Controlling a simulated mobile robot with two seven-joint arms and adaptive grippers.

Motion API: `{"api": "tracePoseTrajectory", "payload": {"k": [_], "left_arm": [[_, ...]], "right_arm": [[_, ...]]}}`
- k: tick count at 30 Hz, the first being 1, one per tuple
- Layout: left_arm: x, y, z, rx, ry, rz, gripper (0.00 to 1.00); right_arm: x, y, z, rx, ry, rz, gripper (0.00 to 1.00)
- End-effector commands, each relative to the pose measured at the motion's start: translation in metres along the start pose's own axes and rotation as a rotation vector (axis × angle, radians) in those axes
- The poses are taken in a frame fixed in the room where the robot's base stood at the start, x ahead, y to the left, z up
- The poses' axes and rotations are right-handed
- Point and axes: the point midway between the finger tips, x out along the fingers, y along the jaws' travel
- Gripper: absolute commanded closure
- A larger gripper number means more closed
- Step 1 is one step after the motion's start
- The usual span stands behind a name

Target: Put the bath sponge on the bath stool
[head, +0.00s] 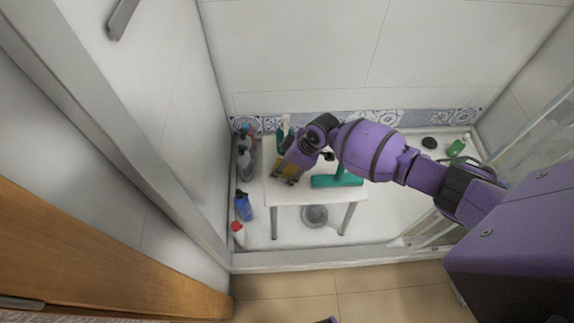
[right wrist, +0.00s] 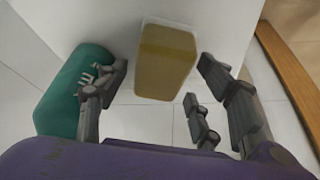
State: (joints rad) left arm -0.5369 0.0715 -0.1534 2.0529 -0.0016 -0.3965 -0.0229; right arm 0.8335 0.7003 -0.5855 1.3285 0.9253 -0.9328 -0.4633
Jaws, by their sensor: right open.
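The stool stands in the shower tray. Whether the sponge touches the stool top is hard to tell. My left gripper is not in view.
A teal item (head: 337,180) lies on the stool, right of my right gripper. A blue bottle (head: 243,207) and a red-capped white bottle (head: 238,233) stand left of the stool. A green item (head: 456,148) lies at the far right. A glass panel (head: 535,135) borders the right side.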

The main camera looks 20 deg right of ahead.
Motion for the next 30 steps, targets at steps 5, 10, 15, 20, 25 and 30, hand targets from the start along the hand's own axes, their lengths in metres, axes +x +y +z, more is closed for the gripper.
{"api": "tracePoseTrajectory", "payload": {"k": [5, 10, 15, 20, 25, 30], "left_arm": [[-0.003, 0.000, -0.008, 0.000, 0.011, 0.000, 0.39], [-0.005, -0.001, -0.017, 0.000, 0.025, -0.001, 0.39], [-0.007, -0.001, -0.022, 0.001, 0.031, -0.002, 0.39], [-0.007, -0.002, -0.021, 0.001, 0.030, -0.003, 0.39], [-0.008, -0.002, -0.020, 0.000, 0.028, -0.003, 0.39], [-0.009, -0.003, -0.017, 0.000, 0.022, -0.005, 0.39]], "right_arm": [[-0.029, 0.002, -0.001, -0.002, 0.002, 0.004, 0.39], [-0.066, 0.002, -0.001, -0.003, 0.001, 0.004, 0.39], [-0.097, 0.001, 0.000, -0.002, 0.001, 0.003, 0.39], [-0.113, 0.001, 0.000, -0.002, 0.000, 0.002, 0.39], [-0.118, 0.000, 0.000, -0.001, 0.000, 0.000, 0.39], [-0.116, -0.002, 0.001, 0.001, 0.001, -0.001, 0.39]]}}
